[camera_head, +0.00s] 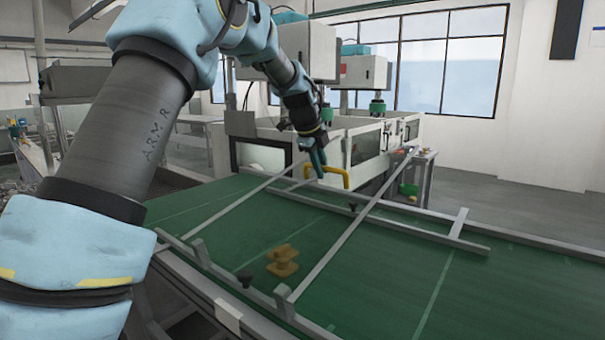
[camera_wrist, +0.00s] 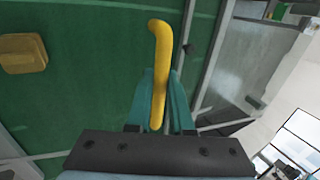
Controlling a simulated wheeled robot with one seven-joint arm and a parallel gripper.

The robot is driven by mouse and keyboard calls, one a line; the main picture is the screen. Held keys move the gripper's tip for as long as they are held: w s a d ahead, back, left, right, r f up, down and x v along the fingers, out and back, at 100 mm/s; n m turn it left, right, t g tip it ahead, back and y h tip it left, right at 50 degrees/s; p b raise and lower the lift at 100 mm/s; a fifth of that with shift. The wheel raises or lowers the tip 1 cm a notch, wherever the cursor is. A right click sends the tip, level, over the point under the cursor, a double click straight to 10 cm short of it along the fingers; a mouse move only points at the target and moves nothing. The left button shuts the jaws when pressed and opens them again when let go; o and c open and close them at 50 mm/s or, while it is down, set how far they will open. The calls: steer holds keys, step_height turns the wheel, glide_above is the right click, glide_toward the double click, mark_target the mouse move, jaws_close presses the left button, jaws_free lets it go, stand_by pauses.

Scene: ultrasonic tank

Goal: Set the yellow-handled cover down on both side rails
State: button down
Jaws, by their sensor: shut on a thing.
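My gripper (camera_head: 318,168) is shut on a yellow arched handle (camera_head: 338,174), above the far part of a green belt. In the wrist view the teal fingers (camera_wrist: 160,100) close around the handle (camera_wrist: 160,60). I cannot make out a distinct cover panel under the handle, or whether it touches anything. A near side rail (camera_head: 190,258) and a far side rail (camera_head: 520,238) run along the belt. Two pale bars slant across the belt, a left one (camera_head: 225,208) and a right one (camera_head: 345,237). Whether they belong to the cover is unclear.
A tan stepped block (camera_head: 283,260) is on the green belt (camera_head: 390,275) between the slanting bars; a tan block also shows in the wrist view (camera_wrist: 22,54). White cabinets (camera_head: 370,140) stand behind the far rail. The belt at the right is clear.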

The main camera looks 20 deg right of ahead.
mark_target(319, 186)
steer(key=shift+d+r, duration=0.15)
steer(key=shift+d, duration=0.3)
steer(key=shift+f+b, duration=2)
steer(key=shift+f, duration=1.4)
steer(key=shift+s+a+b, duration=0.2)
steer(key=shift+a+b, duration=0.35)
steer(key=shift+b, duration=0.25)
steer(key=shift+f+b, duration=1.15)
steer(key=shift+f, duration=0.25)
steer(key=c, duration=0.8)
jaws_free()
steer(key=shift+o, duration=0.4)
steer(key=shift+f, duration=0.2)
steer(key=b+v, duration=0.2)
steer(key=v, duration=0.9)
steer(key=shift+r, duration=0.1)
